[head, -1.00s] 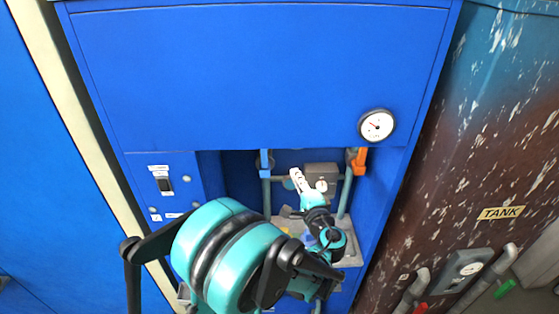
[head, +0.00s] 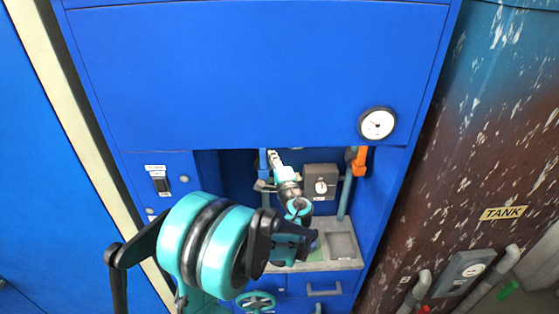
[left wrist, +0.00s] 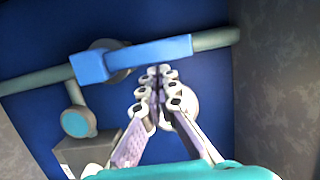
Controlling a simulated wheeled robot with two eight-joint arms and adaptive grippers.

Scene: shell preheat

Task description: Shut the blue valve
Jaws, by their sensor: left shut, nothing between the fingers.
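The blue valve handle (head: 263,160) shows at the left of the recess in the head view, in line with its upright pipe. In the left wrist view, the blue handle (left wrist: 150,57) lies roughly along the grey pipe (left wrist: 220,39). My left gripper (head: 273,158) is just to the right of the handle in the head view. In the left wrist view, its fingertips (left wrist: 158,72) are together with nothing between them, at the handle's edge. I cannot tell whether they touch it. My right gripper is not in view.
An orange handle (head: 360,160) hangs on the right pipe. A grey box with a dial (head: 320,182) sits between the pipes, close to my left gripper. A grey tray (head: 345,247) lies below, and a round gauge (head: 377,123) is on the blue panel.

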